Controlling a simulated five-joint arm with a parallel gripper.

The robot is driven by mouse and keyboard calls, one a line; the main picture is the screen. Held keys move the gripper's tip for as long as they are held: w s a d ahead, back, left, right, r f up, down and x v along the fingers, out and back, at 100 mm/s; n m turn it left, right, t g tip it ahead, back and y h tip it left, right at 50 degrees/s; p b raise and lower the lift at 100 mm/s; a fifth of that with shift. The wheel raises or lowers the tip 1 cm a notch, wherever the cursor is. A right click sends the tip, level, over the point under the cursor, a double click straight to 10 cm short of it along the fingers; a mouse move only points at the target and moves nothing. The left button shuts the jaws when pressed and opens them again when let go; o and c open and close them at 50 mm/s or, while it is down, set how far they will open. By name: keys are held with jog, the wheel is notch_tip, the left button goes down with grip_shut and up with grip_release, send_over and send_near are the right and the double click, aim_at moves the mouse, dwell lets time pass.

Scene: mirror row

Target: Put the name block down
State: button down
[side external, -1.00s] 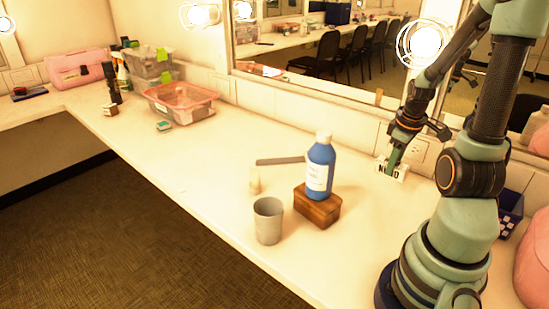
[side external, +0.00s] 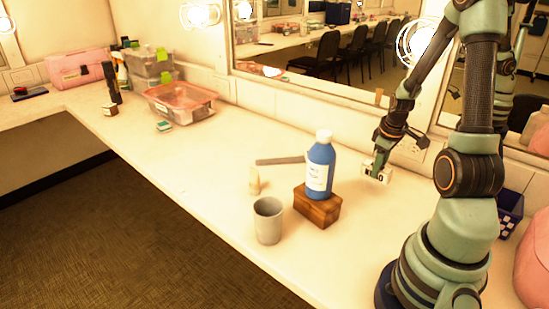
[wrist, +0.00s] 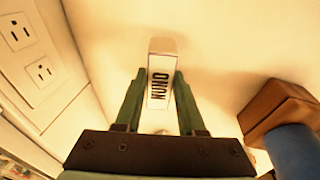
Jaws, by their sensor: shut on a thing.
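The name block is a white block with dark letters that read "NUNO" in the wrist view (wrist: 161,68). It also shows in the side external view (side external: 377,174), to the right of the blue bottle. My gripper (side external: 375,164) is shut on the block, with one green finger on each side of it in the wrist view (wrist: 155,95). The fingers cover part of the block in the side view. Whether the block touches the counter (side external: 225,175) is hard to tell.
A blue bottle (side external: 320,172) stands on a wooden block (side external: 317,208) left of my gripper. A grey cup (side external: 268,222) stands in front. The wall with outlets (wrist: 30,55) is close behind.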

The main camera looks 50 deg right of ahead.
send_near(349, 164)
jog(key=shift+s+d+f, duration=0.15)
jog(key=shift+s+f, duration=0.15)
jog(key=shift+f, duration=0.4)
jog(key=shift+w+d+f, duration=0.1)
jog(key=shift+w+f, duration=0.2)
jog(key=shift+f, duration=0.3)
jog(key=shift+w+d+f, duration=0.15)
jog(key=shift+w+f, duration=0.1)
jog(key=shift+f, duration=0.7)
jog(key=shift+f, duration=0.15)
jog(key=c, duration=0.5)
grip_release()
